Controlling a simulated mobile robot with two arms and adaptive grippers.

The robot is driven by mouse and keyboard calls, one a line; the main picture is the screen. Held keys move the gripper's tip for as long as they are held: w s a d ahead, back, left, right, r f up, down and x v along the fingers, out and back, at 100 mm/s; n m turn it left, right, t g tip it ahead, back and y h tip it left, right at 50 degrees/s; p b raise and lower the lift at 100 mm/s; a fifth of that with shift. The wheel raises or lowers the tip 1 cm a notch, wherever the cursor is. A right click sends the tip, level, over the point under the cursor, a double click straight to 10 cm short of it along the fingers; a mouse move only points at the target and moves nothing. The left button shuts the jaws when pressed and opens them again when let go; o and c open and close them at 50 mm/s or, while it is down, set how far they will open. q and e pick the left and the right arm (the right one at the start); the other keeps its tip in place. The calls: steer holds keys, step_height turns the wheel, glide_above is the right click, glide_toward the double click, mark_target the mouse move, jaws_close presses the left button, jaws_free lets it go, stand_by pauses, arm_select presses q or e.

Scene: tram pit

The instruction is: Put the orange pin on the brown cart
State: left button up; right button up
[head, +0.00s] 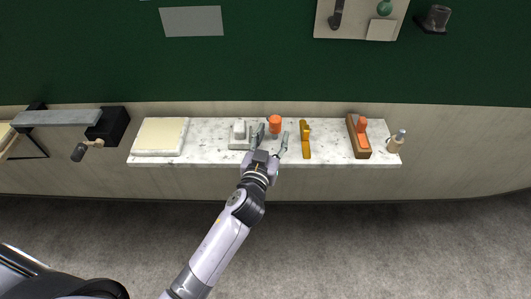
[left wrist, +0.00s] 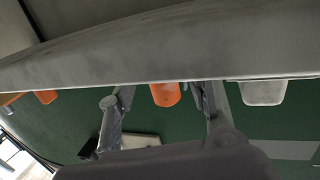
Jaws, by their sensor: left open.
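The orange pin (head: 275,122) has a wide orange head over a grey lower part. It stands on the white speckled shelf (head: 340,158). My left gripper (head: 273,136) is open, with its fingers reaching over the shelf on either side of the pin's lower part. I see no clear contact. My right gripper is not in view.
Left of the pin, close to a finger, is a white piece on a grey base (head: 238,143). Right are a yellow-orange tool (head: 306,145), a brown block with an orange top (head: 353,140) and a small tan bottle (head: 394,146). A cream slab (head: 160,137) lies left.

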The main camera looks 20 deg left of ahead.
arm_select(q)
steer(key=s+b, duration=0.1)
steer(key=s, duration=0.8)
steer(key=shift+r, duration=0.25)
